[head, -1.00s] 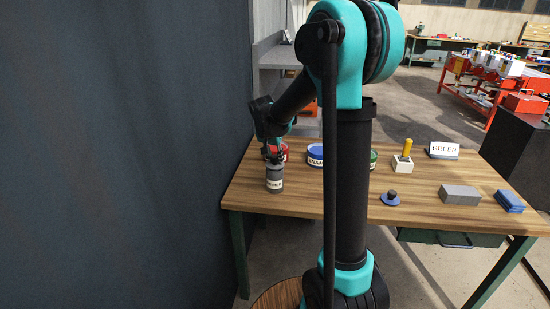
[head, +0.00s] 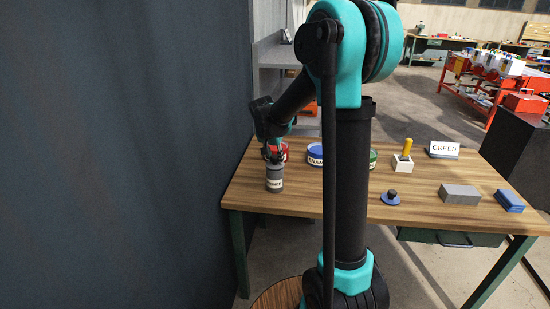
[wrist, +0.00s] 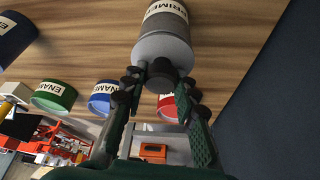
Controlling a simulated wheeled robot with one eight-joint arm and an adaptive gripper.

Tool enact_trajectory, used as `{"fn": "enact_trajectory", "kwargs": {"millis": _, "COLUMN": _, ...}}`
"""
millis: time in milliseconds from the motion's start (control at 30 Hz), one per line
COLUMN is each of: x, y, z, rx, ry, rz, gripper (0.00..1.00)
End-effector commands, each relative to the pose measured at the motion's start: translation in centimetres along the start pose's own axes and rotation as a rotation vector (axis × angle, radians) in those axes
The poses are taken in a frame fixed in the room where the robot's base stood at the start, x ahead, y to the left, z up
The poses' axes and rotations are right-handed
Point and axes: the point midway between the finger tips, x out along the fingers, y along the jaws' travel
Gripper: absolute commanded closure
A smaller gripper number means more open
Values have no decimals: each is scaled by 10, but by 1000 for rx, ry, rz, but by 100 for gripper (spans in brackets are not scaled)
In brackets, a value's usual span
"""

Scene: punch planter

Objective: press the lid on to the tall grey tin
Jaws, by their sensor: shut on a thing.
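The tall grey tin (head: 274,185), with a white label, stands upright at the left end of the wooden table. It also shows at the top of the wrist view (wrist: 166,22). A grey lid (wrist: 163,48) with a dark knob (wrist: 160,76) is at the tin's top end. My gripper (wrist: 161,83) is shut on the lid's knob, with one finger on each side. In the head view my gripper (head: 274,156) is right above the tin. I cannot tell whether the lid is fully seated or a small gap is left.
A red tin (head: 283,150) stands close behind the grey tin. A blue tin (head: 315,157) and a partly hidden green tin (head: 373,160) stand farther right. A dark wall (head: 120,150) is close on the left.

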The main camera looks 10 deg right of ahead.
Motion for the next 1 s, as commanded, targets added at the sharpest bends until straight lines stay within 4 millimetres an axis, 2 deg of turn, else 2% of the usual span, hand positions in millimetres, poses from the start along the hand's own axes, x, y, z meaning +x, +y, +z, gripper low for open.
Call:
{"fn": "enact_trajectory", "kwargs": {"millis": 367, "x": 0, "y": 0, "z": 0, "rx": 0, "ry": 0, "rz": 0, "gripper": 100}}
{"fn": "enact_trajectory", "kwargs": {"millis": 400, "x": 0, "y": 0, "z": 0, "rx": 0, "ry": 0, "rz": 0, "gripper": 67}}
{"fn": "enact_trajectory", "kwargs": {"millis": 500, "x": 0, "y": 0, "z": 0, "rx": 0, "ry": 0, "rz": 0, "gripper": 54}}
{"fn": "enact_trajectory", "kwargs": {"millis": 567, "x": 0, "y": 0, "z": 0, "rx": 0, "ry": 0, "rz": 0, "gripper": 47}}
{"fn": "enact_trajectory", "kwargs": {"millis": 767, "x": 0, "y": 0, "z": 0, "rx": 0, "ry": 0, "rz": 0, "gripper": 47}}
{"fn": "enact_trajectory", "kwargs": {"millis": 933, "x": 0, "y": 0, "z": 0, "rx": 0, "ry": 0, "rz": 0, "gripper": 28}}
{"fn": "enact_trajectory", "kwargs": {"millis": 1000, "x": 0, "y": 0, "z": 0, "rx": 0, "ry": 0, "rz": 0, "gripper": 27}}
